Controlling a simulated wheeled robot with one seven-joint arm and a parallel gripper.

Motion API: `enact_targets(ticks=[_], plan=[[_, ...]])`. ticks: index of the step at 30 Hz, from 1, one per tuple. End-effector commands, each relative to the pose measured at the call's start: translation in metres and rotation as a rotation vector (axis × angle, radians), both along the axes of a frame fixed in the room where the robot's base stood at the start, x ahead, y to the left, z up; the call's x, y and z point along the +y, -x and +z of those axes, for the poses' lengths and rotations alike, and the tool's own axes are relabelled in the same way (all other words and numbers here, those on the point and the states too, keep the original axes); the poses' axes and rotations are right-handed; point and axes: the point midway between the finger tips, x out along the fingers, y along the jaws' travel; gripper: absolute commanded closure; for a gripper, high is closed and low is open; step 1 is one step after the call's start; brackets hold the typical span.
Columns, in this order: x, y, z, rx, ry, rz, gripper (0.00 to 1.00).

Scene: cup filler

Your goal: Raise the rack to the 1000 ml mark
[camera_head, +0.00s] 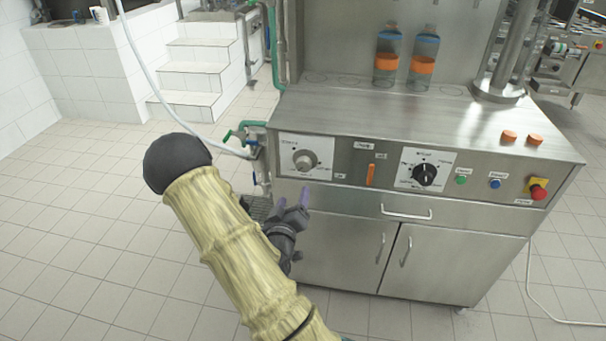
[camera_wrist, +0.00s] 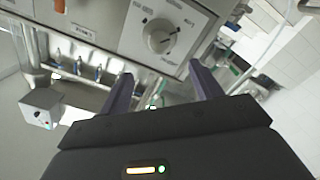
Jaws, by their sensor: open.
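My gripper (camera_head: 292,200) is open and empty, with two purple fingers just below and in front of the left dial on the steel cabinet (camera_head: 400,120). This dial is a grey knob (camera_head: 305,160) on a white plate with marks around it. In the wrist view the knob (camera_wrist: 159,37) lies beyond the fingertips and apart from them, between my open fingers (camera_wrist: 162,72). The marks are too small to read, so I cannot tell which one stands for 1000 ml. I cannot make out for sure which part is the rack.
A black dial (camera_head: 424,175), an orange lever (camera_head: 371,174), a green button (camera_head: 461,180), a blue button (camera_head: 495,184) and a red stop button (camera_head: 538,192) line the panel. Two bottles (camera_head: 387,55) stand on top at the back. Green-handled pipes (camera_head: 246,135) are left of the panel.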

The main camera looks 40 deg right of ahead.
Motion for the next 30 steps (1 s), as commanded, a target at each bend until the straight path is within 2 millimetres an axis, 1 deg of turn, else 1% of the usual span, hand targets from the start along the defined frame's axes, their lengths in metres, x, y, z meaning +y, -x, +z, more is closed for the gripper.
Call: enact_targets(ticks=[1, 2, 3, 8, 21, 25, 30], plan=[[-0.002, 0.000, -0.004, -0.002, 0.001, -0.001, 0.36], [-0.002, 0.000, -0.004, -0.003, 0.000, -0.001, 0.36], [-0.009, -0.006, -0.001, -0.004, 0.000, -0.002, 0.36], [-0.031, -0.024, 0.001, -0.002, 0.001, -0.003, 0.36], [-0.090, -0.075, 0.001, -0.002, 0.002, -0.002, 0.36], [-0.104, -0.087, 0.000, -0.001, 0.001, 0.000, 0.36], [-0.112, -0.094, 0.000, 0.000, 0.001, -0.001, 0.36]])
